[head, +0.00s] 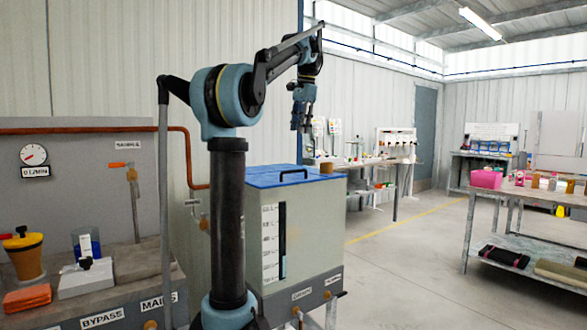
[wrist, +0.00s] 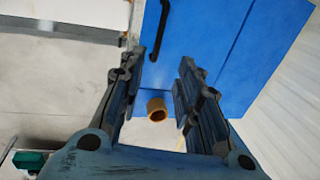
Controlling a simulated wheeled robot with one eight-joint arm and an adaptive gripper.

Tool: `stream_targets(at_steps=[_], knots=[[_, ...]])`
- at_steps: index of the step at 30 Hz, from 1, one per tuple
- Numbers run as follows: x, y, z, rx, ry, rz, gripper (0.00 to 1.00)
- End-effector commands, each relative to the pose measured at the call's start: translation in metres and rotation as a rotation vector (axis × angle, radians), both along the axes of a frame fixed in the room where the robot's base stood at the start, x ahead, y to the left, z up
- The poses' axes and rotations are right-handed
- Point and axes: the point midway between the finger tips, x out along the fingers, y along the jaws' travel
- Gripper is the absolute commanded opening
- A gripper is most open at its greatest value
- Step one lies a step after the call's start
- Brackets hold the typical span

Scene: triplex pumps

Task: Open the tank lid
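The tank (head: 318,232) is a grey box with a level scale on its front, right of my arm in the head view. Its blue lid (head: 262,177) lies flat on top and looks shut. A dark bar handle (head: 293,173) is on the lid. In the wrist view the blue lid (wrist: 205,40) fills the upper middle, with the black handle (wrist: 158,30) near its left edge. My gripper (head: 301,128) is above the tank's right side in the head view. In the wrist view my gripper (wrist: 160,82) has its fingers apart with nothing between them, short of the handle.
A small tan cylinder (wrist: 157,108) shows beyond the fingers near the lid's edge; it also appears by the tank top in the head view (head: 326,168). A pipe panel (head: 85,180) stands at left. Benches (head: 520,190) stand right, with clear floor (head: 400,265) between.

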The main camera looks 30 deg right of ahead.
Motion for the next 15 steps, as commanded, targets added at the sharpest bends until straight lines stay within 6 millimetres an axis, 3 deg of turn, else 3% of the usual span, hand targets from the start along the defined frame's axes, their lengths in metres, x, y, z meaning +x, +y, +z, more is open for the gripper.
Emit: stream_targets(at_steps=[15], knots=[[0.017,0.002,-0.085,-0.001,0.000,0.003,0.31]])
